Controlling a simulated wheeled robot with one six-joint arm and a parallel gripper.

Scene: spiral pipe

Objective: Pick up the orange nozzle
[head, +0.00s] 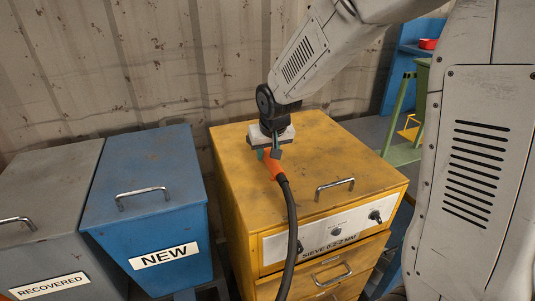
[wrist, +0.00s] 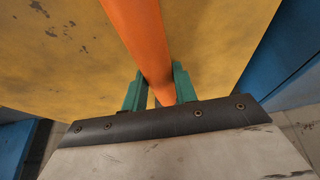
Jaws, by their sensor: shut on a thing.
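The orange nozzle (head: 271,165) is over the top of the yellow sieve cabinet (head: 310,140), with a black hose (head: 291,215) running from its near end down the cabinet's front. My gripper (head: 268,153) is shut on the nozzle from above. In the wrist view the orange nozzle (wrist: 141,35) runs between the green fingers of my gripper (wrist: 158,88). The fingers sit on both sides of it. I cannot tell whether the nozzle touches the cabinet top.
A blue bin marked NEW (head: 150,185) and a grey bin marked RECOVERED (head: 45,200) stand to the left. A metal handle (head: 335,186) stands on the cabinet top's front right. A corrugated wall (head: 150,60) is behind. The cabinet top's right side is clear.

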